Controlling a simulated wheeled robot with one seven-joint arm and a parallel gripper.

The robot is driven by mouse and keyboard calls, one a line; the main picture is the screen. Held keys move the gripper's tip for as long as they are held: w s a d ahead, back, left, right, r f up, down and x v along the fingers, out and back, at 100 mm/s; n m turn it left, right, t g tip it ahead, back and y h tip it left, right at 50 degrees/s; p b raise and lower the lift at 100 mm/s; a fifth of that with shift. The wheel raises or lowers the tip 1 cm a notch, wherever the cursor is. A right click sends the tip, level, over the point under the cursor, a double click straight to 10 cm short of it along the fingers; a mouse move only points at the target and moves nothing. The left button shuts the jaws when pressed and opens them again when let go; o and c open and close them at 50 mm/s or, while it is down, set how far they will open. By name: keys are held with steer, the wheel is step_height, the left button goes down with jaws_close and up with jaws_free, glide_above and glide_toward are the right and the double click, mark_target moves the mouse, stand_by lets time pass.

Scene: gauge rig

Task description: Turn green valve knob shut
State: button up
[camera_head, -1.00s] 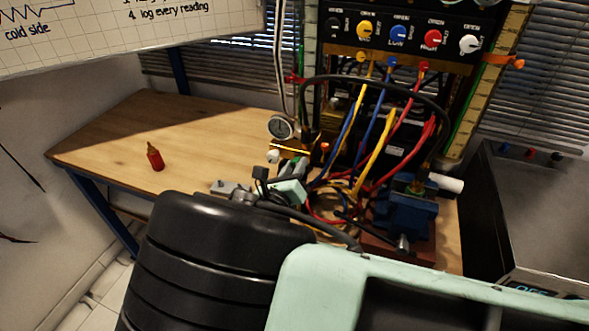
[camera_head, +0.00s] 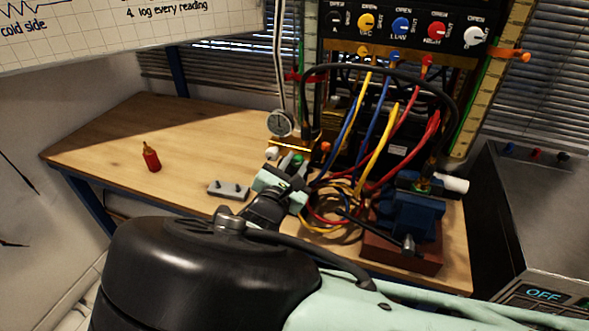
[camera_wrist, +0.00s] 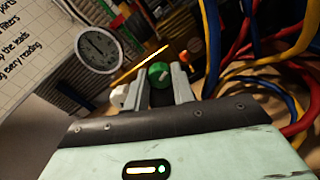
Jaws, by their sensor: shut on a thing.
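The green valve knob (camera_wrist: 159,73) shows in the wrist view between my two fingers, with a pale pointer mark on its face. My gripper (camera_wrist: 158,84) is shut on it, one finger on each side. In the head view my gripper (camera_head: 285,166) reaches the valve at the back of the bench, and only a little of the green knob (camera_head: 297,160) shows. The round white gauge (camera_head: 280,123) stands just behind the valve; it also shows in the wrist view (camera_wrist: 100,48). The other valve parts are mostly hidden by my gripper.
Red, blue and yellow hoses (camera_head: 372,150) crowd the space right of my gripper. A blue vise (camera_head: 408,214) stands at the right. A red bottle (camera_head: 151,157) and a grey block (camera_head: 228,189) sit on the wooden bench (camera_head: 110,140), whose left part is mostly clear.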

steer(key=shift+f+m+b, duration=0.1)
steer(key=shift+m+b, duration=0.9)
steer(key=shift+m, duration=1.1)
steer(key=o, duration=1)
